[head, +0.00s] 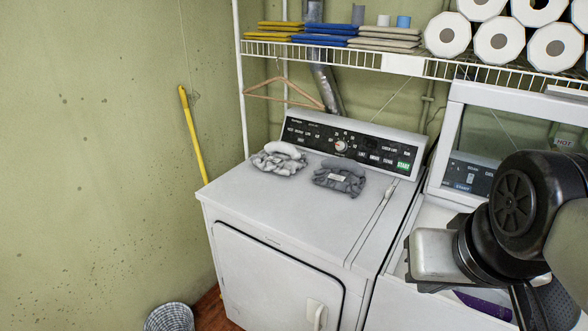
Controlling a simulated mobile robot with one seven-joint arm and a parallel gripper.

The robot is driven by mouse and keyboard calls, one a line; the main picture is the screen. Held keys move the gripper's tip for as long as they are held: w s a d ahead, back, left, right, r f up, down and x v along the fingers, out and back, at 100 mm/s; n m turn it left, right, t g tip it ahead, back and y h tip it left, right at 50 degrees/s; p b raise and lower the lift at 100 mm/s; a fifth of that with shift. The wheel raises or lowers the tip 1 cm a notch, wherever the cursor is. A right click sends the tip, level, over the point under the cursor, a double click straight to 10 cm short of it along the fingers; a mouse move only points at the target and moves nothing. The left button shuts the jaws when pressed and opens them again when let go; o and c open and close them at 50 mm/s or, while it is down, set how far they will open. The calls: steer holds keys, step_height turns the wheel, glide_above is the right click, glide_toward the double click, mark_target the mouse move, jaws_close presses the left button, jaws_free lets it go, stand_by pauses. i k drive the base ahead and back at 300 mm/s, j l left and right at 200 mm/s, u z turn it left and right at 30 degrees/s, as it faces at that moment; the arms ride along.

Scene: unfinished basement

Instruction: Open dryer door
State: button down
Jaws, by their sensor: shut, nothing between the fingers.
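The white dryer (300,210) stands against the green wall in the middle of the head view. Its front door (265,280) is closed flush with the front panel. The pale door handle (316,314) is at the door's right side, at the bottom of the picture. My gripper (424,283) is at the right, over the neighbouring washer and well to the right of the dryer door. It is shut and touches nothing on the dryer. Its fingers are small, dark and partly hidden behind my wrist.
Two folded grey cloths (280,158) (340,177) lie on the dryer top. A washer (450,110) with its lid up stands at right. Above is a wire shelf (403,65) with towels and paper rolls. A yellow pole (193,134) leans on the wall. A basket (169,317) is at lower left.

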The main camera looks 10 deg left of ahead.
mark_target(288, 294)
steer(key=j+u, duration=0.2)
steer(key=u, duration=0.15)
steer(key=k+j+u, duration=0.1)
steer(key=u, duration=0.25)
steer(key=i+j+z, duration=0.15)
steer(key=z, duration=0.35)
steer(key=i+j+z, duration=0.1)
steer(key=j+z, duration=0.2)
steer(key=z, duration=0.15)
steer(key=j+z, duration=0.3)
steer(key=z, duration=0.2)
steer(key=i, duration=0.05)
